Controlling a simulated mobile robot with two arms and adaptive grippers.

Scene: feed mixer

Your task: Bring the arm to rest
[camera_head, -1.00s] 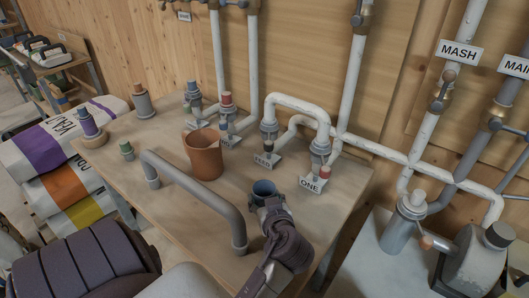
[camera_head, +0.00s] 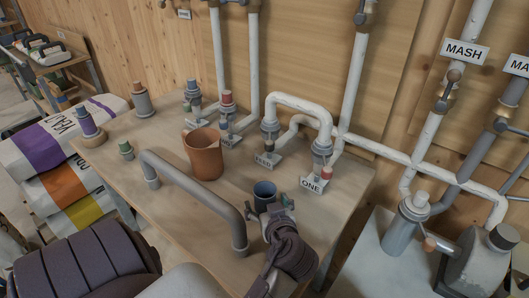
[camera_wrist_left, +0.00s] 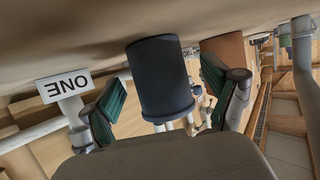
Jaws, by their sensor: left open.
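My left gripper (camera_head: 280,208) is open near the front right part of the wooden table, its arm coming up from the bottom of the head view. A small dark blue cup (camera_head: 264,190) stands upright on the table just beyond the fingers. In the left wrist view, which is upside down, the cup (camera_wrist_left: 160,75) shows between and beyond the two green-padded fingers (camera_wrist_left: 163,100), with a gap on each side. Nothing is held. My right gripper is not in view.
A brown jug (camera_head: 203,155) and a grey bent pipe (camera_head: 195,190) stand left of the gripper. White pipes (camera_head: 300,103) and the ONE sign (camera_head: 313,183) are behind it. A grey pump (camera_head: 478,258) is at the right. The table's front right edge is clear.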

